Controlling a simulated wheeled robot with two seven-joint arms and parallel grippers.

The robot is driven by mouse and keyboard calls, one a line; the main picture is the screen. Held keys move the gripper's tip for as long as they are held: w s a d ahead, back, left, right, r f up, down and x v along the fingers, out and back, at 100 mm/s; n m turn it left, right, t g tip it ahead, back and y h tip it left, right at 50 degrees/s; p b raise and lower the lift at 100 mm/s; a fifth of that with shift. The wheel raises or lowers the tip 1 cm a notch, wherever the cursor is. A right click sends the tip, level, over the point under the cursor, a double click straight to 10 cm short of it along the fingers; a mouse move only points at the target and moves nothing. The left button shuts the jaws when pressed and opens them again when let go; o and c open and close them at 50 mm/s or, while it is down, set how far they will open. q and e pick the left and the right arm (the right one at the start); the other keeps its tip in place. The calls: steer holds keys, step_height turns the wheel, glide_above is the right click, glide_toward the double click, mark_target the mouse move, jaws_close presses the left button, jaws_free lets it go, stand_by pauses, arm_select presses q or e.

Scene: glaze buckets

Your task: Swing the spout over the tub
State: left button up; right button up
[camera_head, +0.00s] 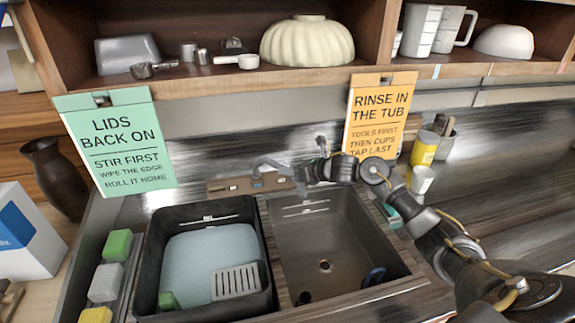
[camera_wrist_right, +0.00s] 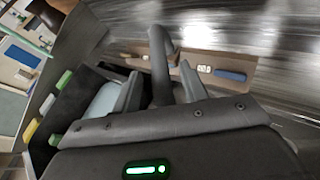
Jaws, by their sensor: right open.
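The grey tap spout (camera_head: 270,163) rises from the tap ledge behind the sink. Its outer part reaches right to my right gripper (camera_head: 300,176), which hides its end. In the right wrist view the spout (camera_wrist_right: 160,62) stands between the two spread fingers of my right gripper (camera_wrist_right: 160,92). The gripper is open; I cannot tell whether a finger touches the spout. The dark tub (camera_head: 147,272), with pale blue water (camera_head: 205,255) in it, sits left of the bare grey basin (camera_head: 325,240). My left gripper is not in view.
Green, grey and yellow sponges (camera_head: 105,282) line the tub's left side. A white cup (camera_head: 422,180) and a yellow container (camera_head: 425,148) stand right of my right arm. A shelf with bowls (camera_head: 307,42) overhangs the back. Two signs hang behind the sink.

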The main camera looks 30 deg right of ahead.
steer(key=shift+x, duration=0.85)
steer(key=shift+c, duration=0.2)
jaws_close()
